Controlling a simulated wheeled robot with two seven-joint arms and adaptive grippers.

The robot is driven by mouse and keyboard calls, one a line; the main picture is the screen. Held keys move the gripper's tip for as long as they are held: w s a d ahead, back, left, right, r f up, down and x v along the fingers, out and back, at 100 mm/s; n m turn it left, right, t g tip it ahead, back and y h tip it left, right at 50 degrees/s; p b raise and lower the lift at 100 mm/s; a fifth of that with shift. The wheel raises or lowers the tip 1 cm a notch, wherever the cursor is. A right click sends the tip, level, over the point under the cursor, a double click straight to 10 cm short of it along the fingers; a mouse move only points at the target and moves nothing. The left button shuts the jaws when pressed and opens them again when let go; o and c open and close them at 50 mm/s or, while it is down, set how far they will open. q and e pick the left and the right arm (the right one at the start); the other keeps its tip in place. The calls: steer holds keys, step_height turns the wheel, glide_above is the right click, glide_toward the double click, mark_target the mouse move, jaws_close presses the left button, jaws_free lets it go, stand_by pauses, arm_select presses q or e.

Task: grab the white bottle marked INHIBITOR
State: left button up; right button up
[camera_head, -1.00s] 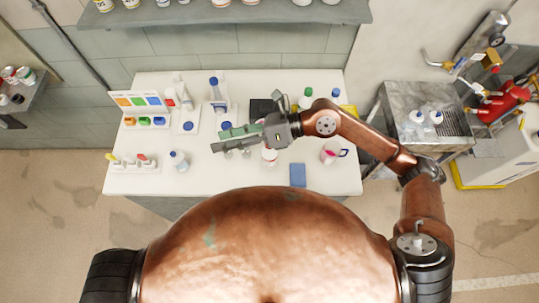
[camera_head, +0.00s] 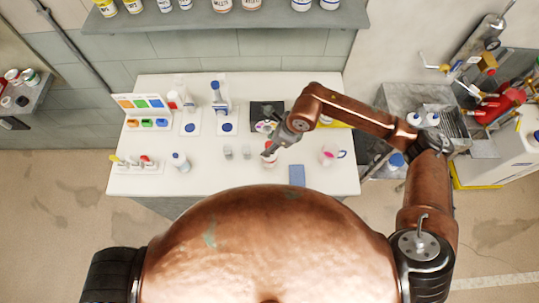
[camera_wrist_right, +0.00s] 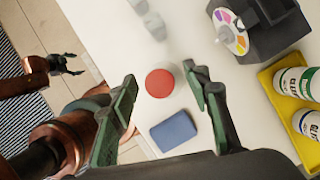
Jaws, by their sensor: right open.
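A red-capped white bottle (camera_head: 270,161) stands upright on the white table. Its lettering is too small to read, so I cannot confirm it says INHIBITOR. My right gripper (camera_head: 270,148) is over it and partly hides it. In the right wrist view the red cap (camera_wrist_right: 160,83) shows between the spread green fingers of my right gripper (camera_wrist_right: 161,78), with a gap on both sides. My left gripper (camera_wrist_right: 72,65) shows small at the upper left of the right wrist view, fingers apart and empty; it is outside the head view.
A blue block (camera_head: 297,174) lies close to the bottle. Two small grey pieces (camera_head: 228,151) stand to its left. A dark device with a coloured dial (camera_wrist_right: 230,32) is behind it, beside a yellow tray (camera_wrist_right: 266,78) of bottles. A jug (camera_head: 331,154) with pink contents stands right.

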steer(key=shift+w+a+f, duration=0.1)
steer(key=shift+a+f, duration=0.15)
steer(key=shift+f, duration=0.35)
steer(key=shift+c, duration=0.7)
jaws_close()
steer(key=shift+r, duration=0.1)
